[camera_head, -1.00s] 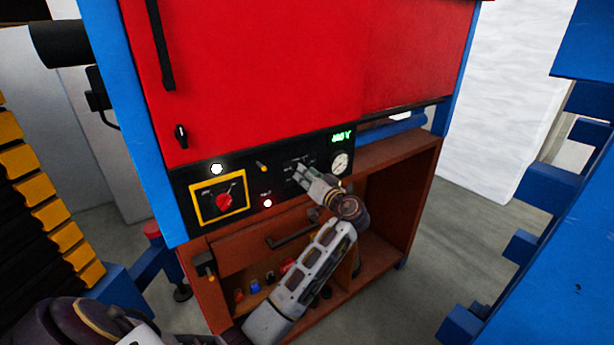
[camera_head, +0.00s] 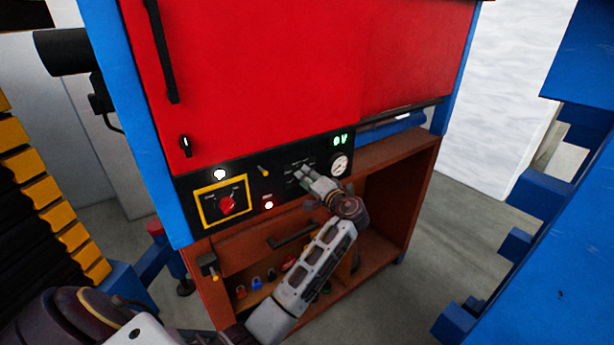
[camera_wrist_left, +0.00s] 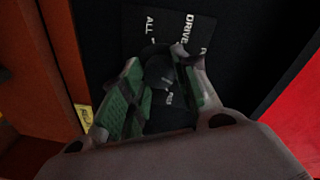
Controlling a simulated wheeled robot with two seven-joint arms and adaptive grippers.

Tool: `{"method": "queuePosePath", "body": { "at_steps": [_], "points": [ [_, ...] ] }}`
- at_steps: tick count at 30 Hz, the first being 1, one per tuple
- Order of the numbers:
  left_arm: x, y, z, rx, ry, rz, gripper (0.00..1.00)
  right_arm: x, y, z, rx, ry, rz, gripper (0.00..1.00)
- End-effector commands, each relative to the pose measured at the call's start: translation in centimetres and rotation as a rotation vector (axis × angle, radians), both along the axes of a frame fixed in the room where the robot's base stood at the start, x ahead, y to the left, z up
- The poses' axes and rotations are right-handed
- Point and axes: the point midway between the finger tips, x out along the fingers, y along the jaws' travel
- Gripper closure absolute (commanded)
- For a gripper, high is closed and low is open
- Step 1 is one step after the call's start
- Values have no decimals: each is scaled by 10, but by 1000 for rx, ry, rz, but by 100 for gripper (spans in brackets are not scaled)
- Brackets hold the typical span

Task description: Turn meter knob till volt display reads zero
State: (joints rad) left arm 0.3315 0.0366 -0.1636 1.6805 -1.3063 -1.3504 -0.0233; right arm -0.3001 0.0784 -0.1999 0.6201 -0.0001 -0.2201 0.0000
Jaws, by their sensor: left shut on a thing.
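The black control panel (camera_head: 281,163) runs across the red cabinet. Its green volt display (camera_head: 340,140) reads "0 V". My left gripper (camera_head: 302,174) is at the panel, left of the round gauge. In the left wrist view, the gripper (camera_wrist_left: 162,82) has its green-padded fingers on either side of a dark round meter knob (camera_wrist_left: 160,70), shut on it. White lettering shows on the panel around the knob. The fingers hide part of the knob. My right gripper is not seen.
A red rotary switch (camera_head: 227,204) on a yellow plate is at the panel's left. A white round gauge (camera_head: 340,165) is right of my gripper. An open brown shelf (camera_head: 385,215) with several padlocks lies below. Blue frames stand at the right.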

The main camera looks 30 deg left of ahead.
Motion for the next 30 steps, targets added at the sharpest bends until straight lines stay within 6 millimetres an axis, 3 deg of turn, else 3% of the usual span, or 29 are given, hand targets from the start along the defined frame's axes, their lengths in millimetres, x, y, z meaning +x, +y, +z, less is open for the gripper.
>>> {"method": "queuePosePath", "body": {
  "at_steps": [17,18,22,30],
  "points": [
    [0,-1,0,15,35,-2,93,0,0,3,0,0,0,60],
    [0,-1,0,15,35,-2,64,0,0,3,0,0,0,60],
    [0,-1,0,15,35,-2,48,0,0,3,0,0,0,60],
    [0,0,0,15,35,-1,47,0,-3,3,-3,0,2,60]
  ]
}}
